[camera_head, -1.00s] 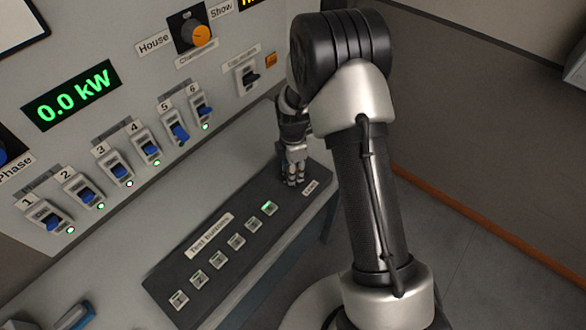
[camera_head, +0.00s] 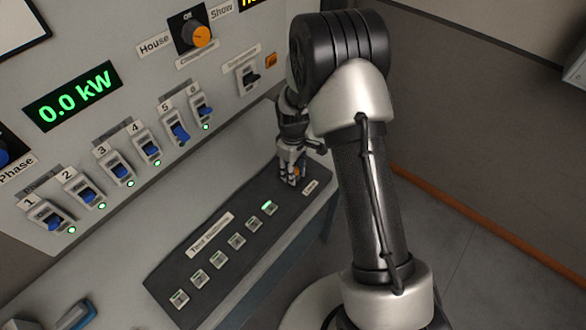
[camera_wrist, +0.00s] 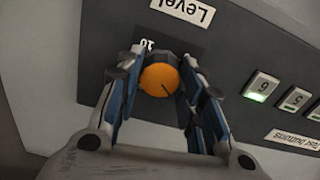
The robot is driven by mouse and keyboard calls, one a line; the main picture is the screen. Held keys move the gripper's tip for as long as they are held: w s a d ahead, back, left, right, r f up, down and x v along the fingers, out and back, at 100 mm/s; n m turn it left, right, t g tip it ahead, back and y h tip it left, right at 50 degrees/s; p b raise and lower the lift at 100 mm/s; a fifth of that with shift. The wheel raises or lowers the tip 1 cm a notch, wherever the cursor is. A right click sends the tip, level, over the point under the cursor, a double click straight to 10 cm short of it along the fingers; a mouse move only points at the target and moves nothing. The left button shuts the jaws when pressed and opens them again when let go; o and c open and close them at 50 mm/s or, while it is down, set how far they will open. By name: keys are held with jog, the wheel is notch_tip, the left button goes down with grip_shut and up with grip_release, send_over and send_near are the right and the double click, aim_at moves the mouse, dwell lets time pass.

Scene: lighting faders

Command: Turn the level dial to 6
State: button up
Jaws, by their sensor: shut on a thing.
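The level dial (camera_wrist: 160,80) is a round knob with an orange face and a dark pointer line, on the dark sloped panel beside the "Level" label (camera_wrist: 183,10). In the wrist view a "10" mark shows by its edge; the other scale marks are hidden or too small to read. My gripper (camera_wrist: 163,88) is shut on the dial, with one finger on each side of it. In the head view my gripper (camera_head: 290,178) is at the right end of the panel, and a bit of orange shows between its fingers.
Lit and unlit test buttons (camera_head: 237,240) line the dark panel (camera_head: 165,275) left of my gripper. Numbered blue switches (camera_head: 88,193), a green "0.0 kW" display (camera_head: 73,96) and an orange selector knob (camera_head: 202,36) are on the wall panel behind. The floor at right is clear.

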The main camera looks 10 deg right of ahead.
jog(key=m, duration=0.4)
jog(key=shift+m, duration=0.3)
jog(key=m, duration=0.3)
jog(key=shift+m, duration=0.4)
jog(key=m, duration=0.7)
jog(key=o, duration=1.1)
jog(key=shift+c, duration=0.2)
notch_tip(320, 180, up, 12)
